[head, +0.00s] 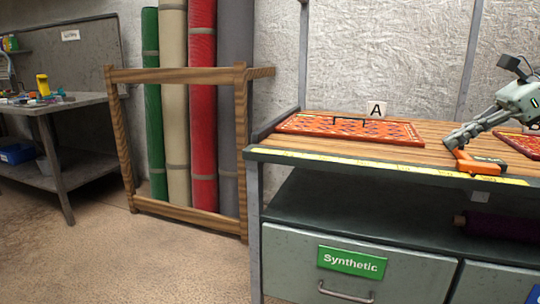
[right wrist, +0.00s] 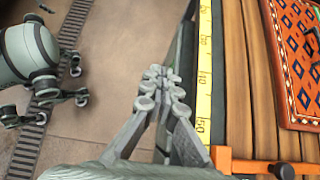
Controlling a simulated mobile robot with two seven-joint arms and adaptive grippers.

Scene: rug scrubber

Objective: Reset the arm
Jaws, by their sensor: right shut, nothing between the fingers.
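My right gripper (head: 452,140) comes in from the right over the front of the workbench. Its fingers are together and empty; in the right wrist view (right wrist: 162,82) they show beside the yellow ruler strip. An orange tool (head: 478,163) with a dark part lies at the bench's front edge, just below the gripper in the head view. Part of it shows at the bottom right of the right wrist view (right wrist: 255,165). The gripper does not hold it. My left gripper is in neither view.
Below is a drawer labelled Synthetic (head: 350,262). A wooden rack (head: 240,150) with rolled rugs stands left. Floor (head: 110,255) ahead is clear.

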